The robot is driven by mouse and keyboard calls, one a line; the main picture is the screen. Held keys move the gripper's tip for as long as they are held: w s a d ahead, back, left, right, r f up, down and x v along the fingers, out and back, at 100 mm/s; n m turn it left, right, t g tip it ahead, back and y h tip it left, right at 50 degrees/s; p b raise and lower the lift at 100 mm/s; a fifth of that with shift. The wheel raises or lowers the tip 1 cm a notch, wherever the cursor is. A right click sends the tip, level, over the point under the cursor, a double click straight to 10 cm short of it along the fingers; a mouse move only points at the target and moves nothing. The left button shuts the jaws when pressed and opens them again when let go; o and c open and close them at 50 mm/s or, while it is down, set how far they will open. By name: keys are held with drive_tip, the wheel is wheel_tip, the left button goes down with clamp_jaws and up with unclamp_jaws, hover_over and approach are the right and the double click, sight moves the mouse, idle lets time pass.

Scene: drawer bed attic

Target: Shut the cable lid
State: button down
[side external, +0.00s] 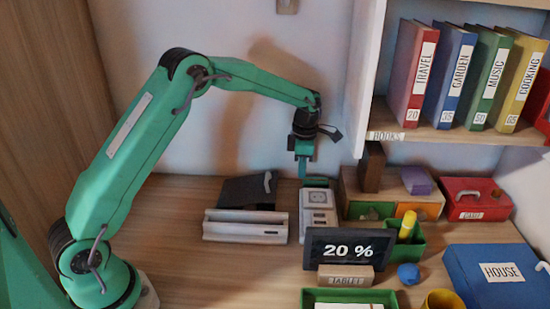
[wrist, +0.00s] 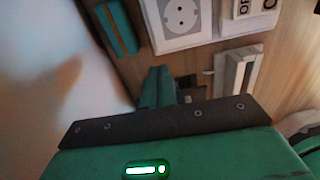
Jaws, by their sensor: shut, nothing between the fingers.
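A light grey cable box (side external: 245,228) sits on the desk, left of the white socket block (side external: 318,197). A dark panel, which looks like its lid (side external: 245,190), stands tilted up behind the box, leaning back toward the wall, with a small light loop on it. My gripper (side external: 302,176) points down behind the socket block, to the right of the lid and apart from it. Its green fingers are together and empty, also seen in the wrist view (wrist: 160,78). There the light grey box (wrist: 238,72) shows partly; the lid is hard to make out.
A tablet reading 20 % (side external: 350,248) stands in front of the socket block. A small wooden drawer unit (side external: 430,207) and a red case (side external: 476,200) are to the right, under the bookshelf (side external: 455,137). The desk left of the box is clear.

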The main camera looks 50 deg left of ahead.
drive_tip(key=shift+w+d, duration=0.15)
drive_tip(key=shift+a+r, duration=0.25)
drive_tip(key=shift+r, duration=0.2)
drive_tip(key=s+a+r, duration=0.3)
drive_tip(key=s+r, duration=0.1)
drive_tip(key=r, duration=0.2)
drive_tip(key=s+a+r, duration=0.4)
drive_tip(key=r, duration=0.2)
drive_tip(key=shift+a+r+t, duration=0.2)
drive_tip(key=shift+r+t, duration=0.1)
drive_tip(key=shift+r, duration=0.1)
hover_over(275, 185)
drive_tip(key=s+a, duration=0.2)
drive_tip(key=f, duration=1.4)
drive_tip(key=shift+w+d, duration=0.1)
drive_tip(key=shift+w, duration=0.1)
drive_tip(key=shift+w+d+f+g, duration=0.2)
drive_tip(key=shift+f, duration=0.2)
drive_tip(key=shift+w+d+f+g, duration=0.15)
drive_tip(key=shift+f+g, duration=0.05)
drive_tip(key=shift+f, duration=0.15)
drive_tip(key=shift+w+d+f, duration=0.25)
drive_tip(key=shift+f, duration=0.45)
drive_tip(key=shift+w+d+f, duration=0.2)
drive_tip(key=shift+d+f, duration=0.05)
drive_tip(key=shift+f, duration=0.45)
